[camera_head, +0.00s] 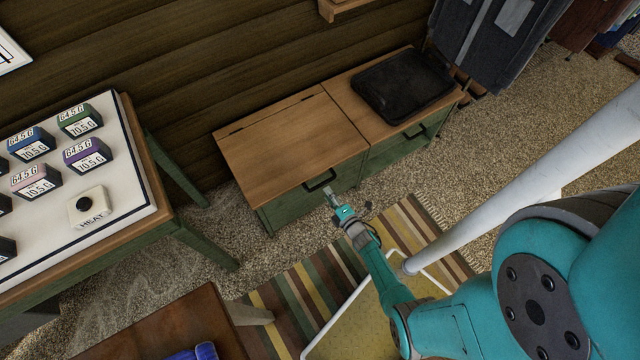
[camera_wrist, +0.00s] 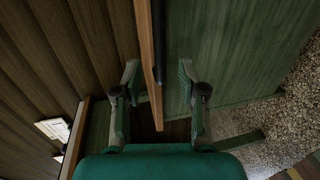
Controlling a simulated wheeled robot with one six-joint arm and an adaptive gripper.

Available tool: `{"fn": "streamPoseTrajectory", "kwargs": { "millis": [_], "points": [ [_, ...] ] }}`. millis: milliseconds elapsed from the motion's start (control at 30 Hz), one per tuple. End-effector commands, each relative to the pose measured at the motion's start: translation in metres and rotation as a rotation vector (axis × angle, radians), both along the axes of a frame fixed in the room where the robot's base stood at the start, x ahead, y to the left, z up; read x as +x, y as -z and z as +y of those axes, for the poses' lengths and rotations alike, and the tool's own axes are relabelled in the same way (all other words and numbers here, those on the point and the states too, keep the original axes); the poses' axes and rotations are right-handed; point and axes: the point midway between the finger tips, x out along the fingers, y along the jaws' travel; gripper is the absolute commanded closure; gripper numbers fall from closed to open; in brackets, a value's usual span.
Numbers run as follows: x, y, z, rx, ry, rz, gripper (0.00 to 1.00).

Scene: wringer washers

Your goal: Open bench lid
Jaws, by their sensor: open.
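The bench has two wood-topped green boxes side by side against the plank wall. Its left lid (camera_head: 290,150) lies flat in the head view, with a hinge line along the back. A black handle (camera_head: 320,181) sits at its front edge. My gripper (camera_head: 331,194) is just in front of this handle, low by the green front. In the wrist view my gripper (camera_wrist: 158,72) is open. A thin wooden edge (camera_wrist: 148,50), apparently the lid's, runs between its fingers, with a dark bar, likely the handle (camera_wrist: 159,40), beside it. I cannot tell whether the fingers touch it.
A table (camera_head: 125,215) with small boxes stands left. A brown surface (camera_head: 165,330) is at the bottom. A striped rug (camera_head: 300,300) covers floor before the bench. Clothes hang at the back right.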

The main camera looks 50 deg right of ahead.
Motion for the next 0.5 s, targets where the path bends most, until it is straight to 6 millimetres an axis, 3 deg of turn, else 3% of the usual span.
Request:
{"fn": "streamPoseTrajectory", "kwargs": {
  "millis": [233, 500],
  "points": [
    [0.036, 0.007, -0.010, 0.001, -0.002, 0.000, 0.59],
    [0.057, 0.012, -0.016, 0.002, -0.001, -0.001, 0.59]
  ]
}}
